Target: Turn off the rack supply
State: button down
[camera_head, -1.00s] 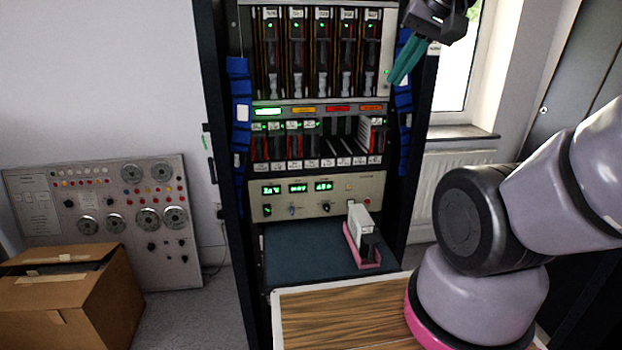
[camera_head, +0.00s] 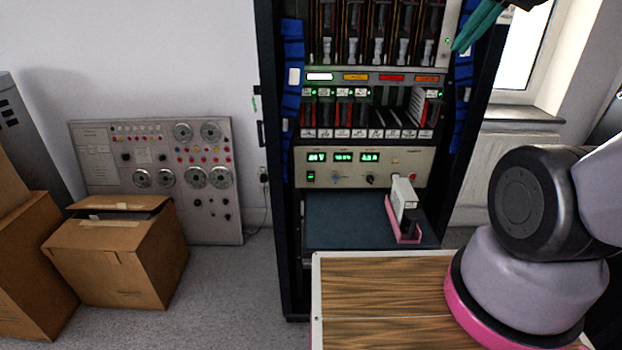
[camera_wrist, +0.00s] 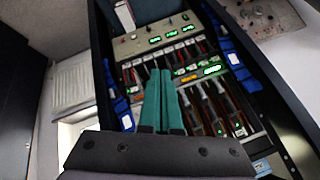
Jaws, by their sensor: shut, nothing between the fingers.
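The rack supply (camera_head: 400,158) is a beige panel low in the rack with three lit green displays. A small green-lit switch (camera_head: 311,177) sits at its lower left, with knobs to the right of it. The supply also shows, turned over, in the wrist view (camera_wrist: 142,52), with its displays lit. My gripper (camera_head: 459,46) has teal fingers and is at the upper right of the rack, above the supply and apart from it. In the wrist view its fingers (camera_wrist: 160,73) are together and empty. Its wrist end is cut off in the head view.
A grey-white box in a pink holder (camera_head: 403,235) stands on the dark shelf (camera_head: 345,220) below the supply. A wooden-topped table (camera_head: 380,290) is in front. Card slots and modules fill the rack above. Cardboard boxes (camera_head: 118,260) and a dial panel (camera_head: 100,150) are at left.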

jog(key=w+a+f+n, duration=0.3)
jog(key=w+f+n, duration=0.2)
jog(key=w+f, duration=0.45)
jog(key=w+a+f+n, duration=0.3)
jog(key=w+f+n, duration=0.25)
jog(key=w, duration=0.65)
jog(key=w+a+f+n+y, duration=0.1)
jog(key=a+f+n, duration=0.2)
jog(key=f, duration=0.5)
jog(key=a+f+n+y, duration=0.1)
jog(key=a+f+n, duration=0.3)
jog(key=a+f, duration=0.2)
jog(key=w+a+f+n+g+y, duration=0.1)
jog(key=a+f+n, duration=0.2)
jog(key=f, duration=0.8)
jog(key=shift+w+a, duration=0.35)
jog(key=shift+a, duration=0.65)
send_near(311, 177)
jog(key=x, duration=0.6)
jog(key=shift+s+a+f, duration=0.2)
jog(key=shift+s, duration=0.15)
